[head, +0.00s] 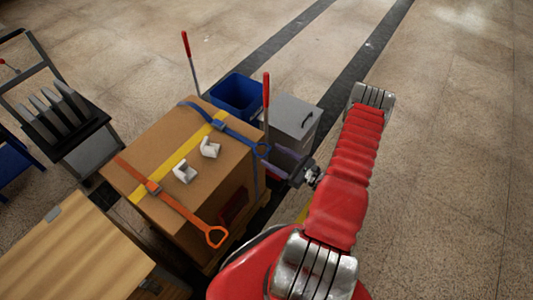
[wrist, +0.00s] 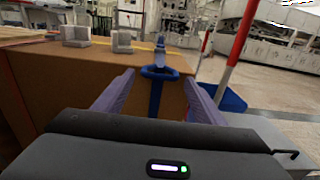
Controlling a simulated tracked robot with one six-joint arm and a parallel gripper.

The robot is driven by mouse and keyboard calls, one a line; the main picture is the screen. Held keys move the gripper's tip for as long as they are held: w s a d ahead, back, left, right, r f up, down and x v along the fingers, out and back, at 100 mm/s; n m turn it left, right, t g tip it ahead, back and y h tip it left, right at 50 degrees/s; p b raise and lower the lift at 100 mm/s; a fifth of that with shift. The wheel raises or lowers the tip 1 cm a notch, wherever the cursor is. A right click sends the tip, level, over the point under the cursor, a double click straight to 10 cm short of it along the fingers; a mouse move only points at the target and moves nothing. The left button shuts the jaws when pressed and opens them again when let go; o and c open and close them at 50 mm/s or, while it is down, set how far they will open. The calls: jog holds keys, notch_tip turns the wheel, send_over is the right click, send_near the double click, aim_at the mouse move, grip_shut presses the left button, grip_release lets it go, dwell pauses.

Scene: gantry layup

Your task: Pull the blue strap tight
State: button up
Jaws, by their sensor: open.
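The blue strap (head: 240,136) runs over the far end of a large brown box (head: 160,190), through a buckle (head: 218,125). Its blue pull loop (head: 263,150) is at the box's right top edge. In the wrist view the loop (wrist: 160,72) is between my two purple fingers, with blue strap hanging below it down the box side. My gripper (head: 272,162) is open around the loop, with a gap on both sides. Whether the loop lies fully between the fingertips in depth is hard to tell.
An orange strap (head: 180,205) with its own loop and a yellow band (head: 165,170) cross the box. Two white corner pieces (head: 210,148) lie on top. Red-tipped posts (head: 266,90), a blue bin (head: 237,95) and a grey cabinet (head: 292,120) stand close behind. Floor at right is clear.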

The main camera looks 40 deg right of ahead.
aim_at(268, 152)
jog(key=shift+x, duration=1.85)
jog(key=shift+c, duration=0.5)
jog(key=c, duration=1.2)
jog(key=shift+o, duration=0.2)
